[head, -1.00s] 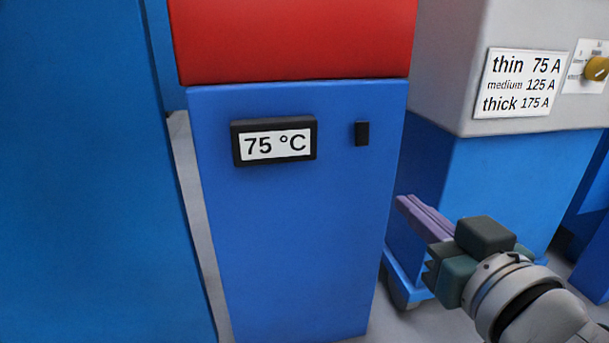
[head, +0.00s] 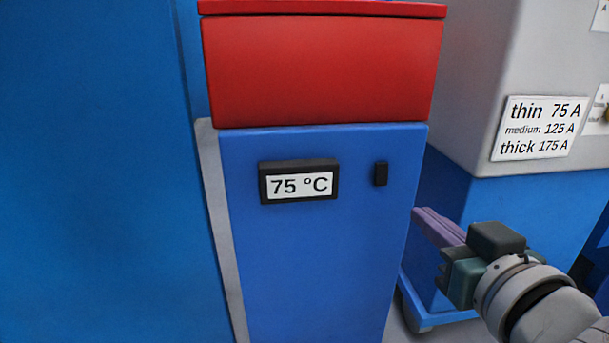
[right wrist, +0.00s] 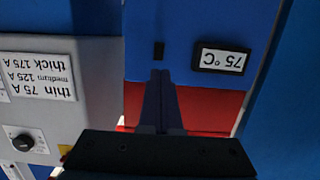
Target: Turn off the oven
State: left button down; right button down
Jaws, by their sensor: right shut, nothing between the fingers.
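The oven is a blue cabinet (head: 310,260) with a red top (head: 322,70). Its front has a display (head: 298,183) reading 75 °C and a small black switch (head: 380,174) to the right of it. My right gripper (head: 418,212) is shut and empty, to the right of and below the switch, apart from it. In the right wrist view, upside down, the closed fingertips (right wrist: 160,74) appear just below the switch (right wrist: 158,50), and the display (right wrist: 220,58) is to the right. The left gripper is not in view.
A grey and blue machine with a label of amp values (head: 540,128) stands to the right, on a wheeled base. A large blue panel (head: 90,170) fills the left. The space directly before the oven front looks clear.

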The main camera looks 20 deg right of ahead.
aim_at(381, 180)
jog(key=b+x, duration=0.5)
jog(key=x, duration=0.6)
jog(key=shift+w+d+f, duration=0.1)
jog(key=shift+w, duration=0.1)
jog(key=shift+w+d, duration=0.1)
jog(key=shift+w, duration=0.4)
